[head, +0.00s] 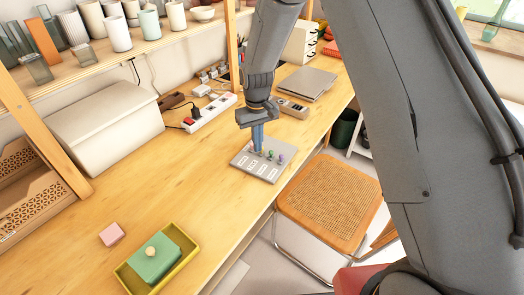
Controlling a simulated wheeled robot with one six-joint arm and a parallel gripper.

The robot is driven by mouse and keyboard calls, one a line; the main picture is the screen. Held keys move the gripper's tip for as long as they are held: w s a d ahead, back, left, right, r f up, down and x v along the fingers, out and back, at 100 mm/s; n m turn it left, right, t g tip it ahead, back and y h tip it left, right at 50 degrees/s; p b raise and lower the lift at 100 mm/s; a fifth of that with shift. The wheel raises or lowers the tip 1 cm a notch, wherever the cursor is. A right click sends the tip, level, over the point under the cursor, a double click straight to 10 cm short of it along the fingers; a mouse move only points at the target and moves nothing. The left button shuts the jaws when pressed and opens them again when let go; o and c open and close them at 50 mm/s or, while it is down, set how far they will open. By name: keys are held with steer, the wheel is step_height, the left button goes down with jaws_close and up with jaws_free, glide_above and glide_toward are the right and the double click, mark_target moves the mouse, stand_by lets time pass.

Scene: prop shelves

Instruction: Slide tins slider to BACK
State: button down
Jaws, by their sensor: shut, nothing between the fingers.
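A grey slider panel (240,161) lies flat on the wooden table near its front edge. It has white label patches, too small to read, and a row of small knobs along its far side. A green knob (270,155) and a purple knob (281,158) show clearly. The knobs to their left are partly hidden by my gripper. My gripper (258,147) points down over the far left part of the panel. Its blue fingers are shut and empty. I cannot tell which knob is the tins slider or whether the fingertips touch a knob.
A power strip (210,111) lies behind the panel, and a grey laptop-like slab (307,84) lies at the back right. A yellow tray (127,276) with a green lidded block stands front left beside a pink block (111,234). A woven chair (330,200) stands before the table. The middle left tabletop is clear.

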steer(key=shift+f+b, duration=0.8)
steer(key=shift+f, duration=0.95)
steer(key=shift+r, duration=0.1)
steer(key=shift+r+p, duration=0.3)
steer(key=shift+w+d+b, duration=0.4)
steer(key=shift+w+d, duration=0.15)
steer(key=shift+w, duration=0.3)
steer(key=shift+w+d+b, duration=0.35)
steer(key=shift+w+d, duration=0.25)
steer(key=shift+w, duration=0.25)
steer(key=shift+w+d+b, duration=0.4)
steer(key=shift+w+d, duration=0.15)
steer(key=shift+w, duration=0.3)
steer(key=shift+s+a, duration=0.15)
steer(key=shift+s, duration=0.05)
steer(key=shift+s+a+p, duration=0.1)
steer(key=shift+s+p, duration=0.1)
steer(key=shift+p, duration=0.1)
